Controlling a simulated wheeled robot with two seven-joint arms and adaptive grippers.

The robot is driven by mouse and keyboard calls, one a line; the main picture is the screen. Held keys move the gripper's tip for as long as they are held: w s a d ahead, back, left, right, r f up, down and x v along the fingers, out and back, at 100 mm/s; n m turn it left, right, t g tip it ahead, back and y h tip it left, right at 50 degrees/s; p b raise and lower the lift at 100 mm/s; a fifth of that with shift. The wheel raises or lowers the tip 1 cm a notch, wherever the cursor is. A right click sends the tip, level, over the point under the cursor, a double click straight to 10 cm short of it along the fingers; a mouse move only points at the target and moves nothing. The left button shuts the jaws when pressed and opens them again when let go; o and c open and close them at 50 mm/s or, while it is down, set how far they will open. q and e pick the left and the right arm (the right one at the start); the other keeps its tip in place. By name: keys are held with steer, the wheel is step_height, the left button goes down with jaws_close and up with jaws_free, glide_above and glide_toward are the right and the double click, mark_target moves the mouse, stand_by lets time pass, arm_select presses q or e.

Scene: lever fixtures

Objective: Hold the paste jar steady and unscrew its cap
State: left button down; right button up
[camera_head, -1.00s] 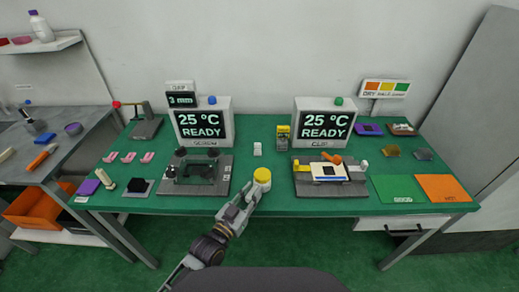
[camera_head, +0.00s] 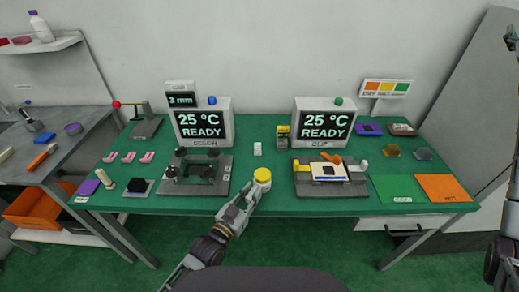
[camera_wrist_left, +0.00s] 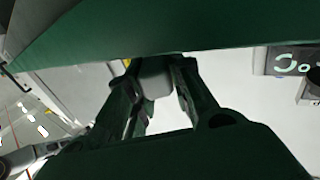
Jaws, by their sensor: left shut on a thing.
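The paste jar's yellow cap (camera_head: 262,175) shows at the front edge of the green table, between the two lever fixtures. My left gripper (camera_head: 250,190) is shut on the jar, just below the cap. In the left wrist view the pale jar body (camera_wrist_left: 153,78) sits between the two dark fingers; the cap is mostly hidden there. I cannot make out my right gripper; only part of my right arm shows at the right edge of the head view.
The left fixture (camera_head: 196,190) and right fixture (camera_head: 331,192) stand on either side. Displays (camera_head: 200,126) and (camera_head: 325,126) stand behind them. Green (camera_head: 398,188) and orange (camera_head: 447,187) mats lie right.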

steer(key=w+a+f+n+y, duration=0.3)
steer(key=w+a+y, duration=0.2)
steer(key=w+a, duration=0.6)
steer(key=w+a+f+n+g+y, duration=0.1)
steer(key=a+f+n+g+y, duration=0.15)
steer(key=a, duration=1.05)
steer(key=w+a+f+n+g+y, duration=0.1)
steer(key=a+f+n+y, duration=0.3)
steer(key=a, duration=0.9)
steer(key=w+a+f+n+g+y, duration=0.1)
steer(key=a+f+n+g+y, duration=0.2)
steer(key=a, duration=1)
steer(key=s+a+f+n+g+y, duration=0.1)
steer(key=s+a+f+n+g, duration=0.3)
steer(key=a, duration=0.6)
steer(key=s+a+f+n+g+y, duration=0.1)
steer(key=s+a+f+n+g, duration=0.15)
steer(key=s+a+f, duration=0.5)
steer(key=s+a+f+n+g+h, duration=0.2)
steer(key=s+a+f+n+h, duration=0.1)
steer(key=s, duration=0.4)
steer(key=s+a+f+n+g+h, duration=0.2)
steer(key=s+a+f+n+h, duration=0.1)
steer(key=s+f, duration=0.4)
steer(key=shift+s+f+n+g, duration=0.15)
steer(key=shift+s+n+g, duration=0.15)
steer(key=shift+n, duration=0.6)
steer(key=shift+w+a+f, duration=0.1)
steer(key=shift+f, duration=0.05)
